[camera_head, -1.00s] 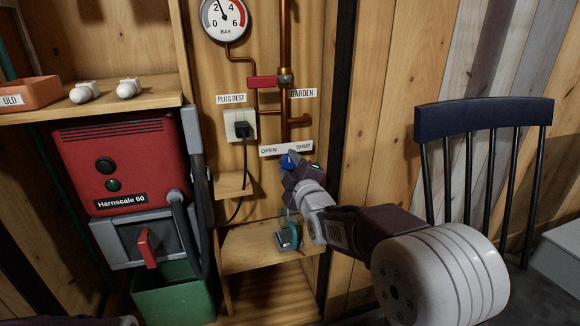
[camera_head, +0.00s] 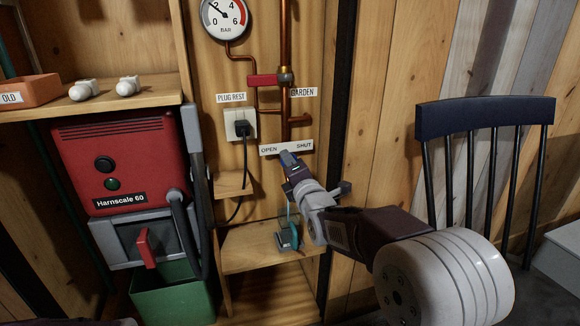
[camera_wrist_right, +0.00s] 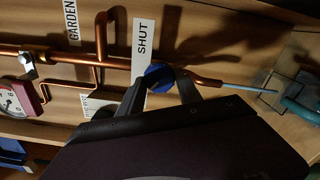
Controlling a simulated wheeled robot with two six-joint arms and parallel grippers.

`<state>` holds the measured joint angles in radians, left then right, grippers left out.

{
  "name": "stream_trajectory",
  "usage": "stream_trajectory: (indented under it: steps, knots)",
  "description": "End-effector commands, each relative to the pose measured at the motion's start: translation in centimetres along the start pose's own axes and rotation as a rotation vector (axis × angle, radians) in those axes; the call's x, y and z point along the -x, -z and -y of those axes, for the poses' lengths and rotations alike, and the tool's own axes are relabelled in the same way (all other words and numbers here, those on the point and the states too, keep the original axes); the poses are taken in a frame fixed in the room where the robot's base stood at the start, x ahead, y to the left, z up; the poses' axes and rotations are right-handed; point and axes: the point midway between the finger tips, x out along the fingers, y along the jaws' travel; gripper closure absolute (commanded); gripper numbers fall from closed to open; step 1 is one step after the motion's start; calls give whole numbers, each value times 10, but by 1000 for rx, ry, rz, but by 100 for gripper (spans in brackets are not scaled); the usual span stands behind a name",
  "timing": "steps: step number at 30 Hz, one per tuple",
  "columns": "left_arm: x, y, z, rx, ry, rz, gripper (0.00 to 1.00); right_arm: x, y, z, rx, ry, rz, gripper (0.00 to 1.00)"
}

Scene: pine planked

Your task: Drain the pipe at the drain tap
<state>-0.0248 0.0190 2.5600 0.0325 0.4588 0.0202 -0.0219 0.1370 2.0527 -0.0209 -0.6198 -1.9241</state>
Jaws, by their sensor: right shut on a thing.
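The drain tap has a round blue knob (camera_wrist_right: 158,78) below the OPEN/SHUT label (camera_head: 286,148), and a copper spout (camera_wrist_right: 205,80). My right gripper (camera_head: 289,160) is shut on the knob; in the wrist view its fingers (camera_wrist_right: 160,92) reach around it. A thin pale-blue stream (camera_wrist_right: 245,88) runs from the spout toward a small clear container (camera_wrist_right: 283,95) on the lower shelf, which also shows in the head view (camera_head: 288,236). The pressure gauge (camera_head: 226,18) needle points up-left, below 2. The copper pipe (camera_head: 284,50) carries a red lever (camera_head: 262,81). My left gripper is out of view.
A red Harnscale 60 unit (camera_head: 130,165) stands left, above a green bin (camera_head: 172,293). A black plug (camera_head: 242,128) sits in the wall socket. A blue-backed chair (camera_head: 484,117) stands right. An orange OLD tray (camera_head: 30,92) and two white fittings lie on the upper shelf.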

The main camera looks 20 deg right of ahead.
Motion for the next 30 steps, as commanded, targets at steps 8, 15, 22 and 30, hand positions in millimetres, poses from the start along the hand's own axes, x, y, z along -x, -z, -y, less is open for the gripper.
stream_trajectory:
  steps: [8,15,22,30]
  knots:
    - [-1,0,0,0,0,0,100,0,1,2,84,5,-3,99]
    - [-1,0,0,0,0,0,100,0,1,2,105,5,-3,99]
    - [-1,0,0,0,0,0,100,0,1,2,105,5,-3,99]
    - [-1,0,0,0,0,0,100,0,1,2,104,3,-2,37]
